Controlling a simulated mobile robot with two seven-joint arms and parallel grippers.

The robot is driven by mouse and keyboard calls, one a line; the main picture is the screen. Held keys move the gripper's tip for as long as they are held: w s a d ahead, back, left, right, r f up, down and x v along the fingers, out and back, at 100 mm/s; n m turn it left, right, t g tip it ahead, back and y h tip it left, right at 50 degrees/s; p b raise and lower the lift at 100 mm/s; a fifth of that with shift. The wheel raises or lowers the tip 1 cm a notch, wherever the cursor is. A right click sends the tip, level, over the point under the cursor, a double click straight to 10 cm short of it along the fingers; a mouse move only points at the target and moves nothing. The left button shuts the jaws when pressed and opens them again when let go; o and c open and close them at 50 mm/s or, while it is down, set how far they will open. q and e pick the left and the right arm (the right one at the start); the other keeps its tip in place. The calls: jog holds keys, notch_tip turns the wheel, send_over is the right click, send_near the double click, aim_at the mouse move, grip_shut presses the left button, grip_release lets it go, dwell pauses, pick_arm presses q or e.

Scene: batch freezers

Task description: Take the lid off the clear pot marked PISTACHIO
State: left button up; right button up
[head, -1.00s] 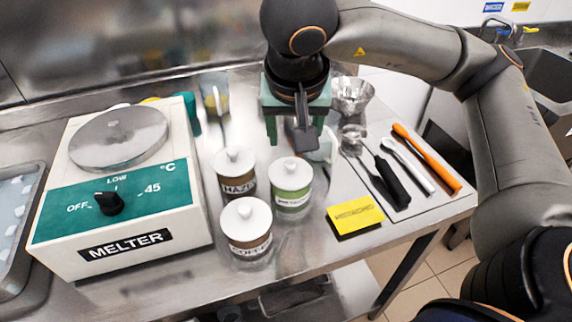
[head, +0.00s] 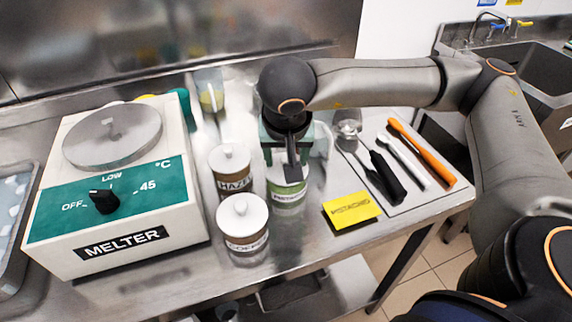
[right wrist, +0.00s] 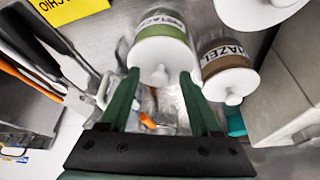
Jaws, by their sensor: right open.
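The clear pot marked PISTACHIO (head: 288,195), with green contents, stands on the steel table. My right gripper (head: 287,162) is directly over it in the head view and hides its white lid there. In the right wrist view, the pot (right wrist: 158,27) shows with its white knobbed lid (right wrist: 162,52) on. The fingertips of my right gripper (right wrist: 160,78) are open, one on each side of the lid's knob. Nothing is held, and I cannot tell whether the fingers touch the lid. My left gripper is in neither view.
The HAZEL pot (head: 232,174) stands close on the left, the COFFEE pot (head: 243,232) in front-left, both lidded. A yellow PISTACHIO card (head: 351,210) lies to the right. The melter (head: 115,190) is further left; utensils lie on a mat (head: 404,205) at right.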

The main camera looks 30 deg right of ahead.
grip_shut()
dwell(0.3)
jog(key=shift+r, duration=0.1)
